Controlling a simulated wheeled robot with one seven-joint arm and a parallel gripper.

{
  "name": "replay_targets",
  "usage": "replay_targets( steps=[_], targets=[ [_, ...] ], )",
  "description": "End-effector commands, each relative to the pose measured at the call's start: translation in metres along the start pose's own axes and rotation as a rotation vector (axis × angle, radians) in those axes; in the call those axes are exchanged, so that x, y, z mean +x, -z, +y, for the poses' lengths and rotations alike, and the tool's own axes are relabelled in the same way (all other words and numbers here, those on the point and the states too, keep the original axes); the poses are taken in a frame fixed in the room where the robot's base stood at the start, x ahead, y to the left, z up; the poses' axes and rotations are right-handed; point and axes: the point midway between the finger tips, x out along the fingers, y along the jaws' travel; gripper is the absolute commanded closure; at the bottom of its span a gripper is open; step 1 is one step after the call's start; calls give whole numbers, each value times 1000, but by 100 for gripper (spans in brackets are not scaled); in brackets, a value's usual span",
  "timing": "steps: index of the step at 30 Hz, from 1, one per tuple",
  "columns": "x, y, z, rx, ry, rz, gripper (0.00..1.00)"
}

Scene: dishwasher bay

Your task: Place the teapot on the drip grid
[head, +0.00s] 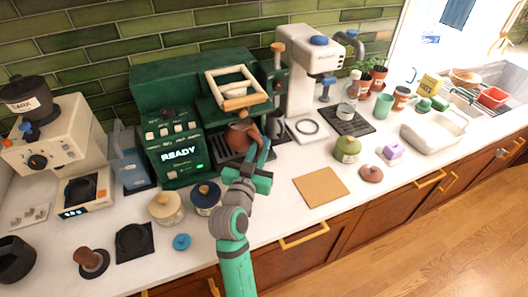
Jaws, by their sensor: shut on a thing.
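The teapot (238,137), a reddish-brown rounded vessel, is at the front of the green coffee machine, below its brewing part. My gripper (257,153) is shut on it from the front right. The fingers and arm hide part of the teapot's right side. The dark drip grid (226,157) lies at the foot of the green machine, under and beside the teapot. I cannot tell whether the teapot's base touches the grid.
The green coffee machine (172,135) stands close behind my gripper. Cream (165,208) and dark blue (206,197) lidded jars stand in front of it, left of my arm. A white machine (300,75) stands to the right. A tan board (321,187) lies bare on the right counter.

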Motion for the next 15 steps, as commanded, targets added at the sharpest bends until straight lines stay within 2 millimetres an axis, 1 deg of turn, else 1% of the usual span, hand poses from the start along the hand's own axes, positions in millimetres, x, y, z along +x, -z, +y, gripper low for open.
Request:
replay_targets(
  steps=[1,10,12,15],
  targets=[
    [4,2,-3,1,1,5,100],
    [24,2,-20,2,1,4,100],
    [24,-6,-19,0,-1,0,100],
    [24,-14,-19,1,0,2,100]
  ],
)
